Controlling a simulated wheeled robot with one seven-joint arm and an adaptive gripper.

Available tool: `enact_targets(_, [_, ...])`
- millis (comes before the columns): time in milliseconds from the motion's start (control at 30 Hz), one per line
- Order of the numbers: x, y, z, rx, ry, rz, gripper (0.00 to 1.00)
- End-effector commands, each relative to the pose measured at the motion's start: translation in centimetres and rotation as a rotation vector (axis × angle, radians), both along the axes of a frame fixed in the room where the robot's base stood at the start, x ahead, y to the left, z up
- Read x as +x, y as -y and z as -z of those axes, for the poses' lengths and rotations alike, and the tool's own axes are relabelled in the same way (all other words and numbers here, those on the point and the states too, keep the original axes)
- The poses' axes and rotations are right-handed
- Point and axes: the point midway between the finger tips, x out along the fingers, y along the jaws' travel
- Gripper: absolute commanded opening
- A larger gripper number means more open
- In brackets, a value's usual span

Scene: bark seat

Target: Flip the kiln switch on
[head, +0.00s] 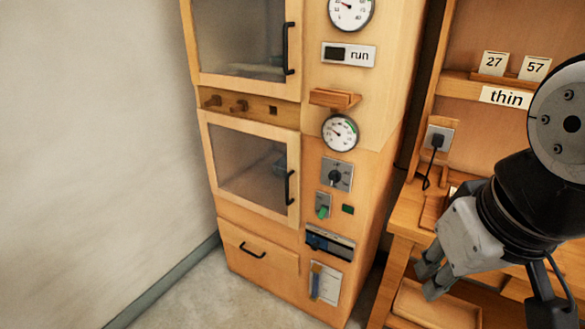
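A tall wooden cabinet (312,150) with two glass-fronted doors stands at the middle; it looks like the kiln. On its right panel is a small plate with a green-tipped switch (323,206), the lever low on its plate. A dark green square (348,209) sits beside it; whether it is lit I cannot tell. A rotary knob (336,177) is just above. My gripper (428,280) is at the lower right, in front of the bench and well right of the switch, touching nothing I can see. Its fingers point lower left; their gap is unclear.
The upper door (240,40) and lower door (250,168) look shut, with black handles. A wooden ledge (335,98) juts from the panel between two dials. A wooden bench (405,222) with a plugged-in cord (436,142) stands right. Floor (200,295) at left is clear.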

Motion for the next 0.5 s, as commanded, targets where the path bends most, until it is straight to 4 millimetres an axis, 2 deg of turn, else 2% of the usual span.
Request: enact_targets(500, [8.8,5.5,8.3,-0.387,-0.354,-0.233,0.00])
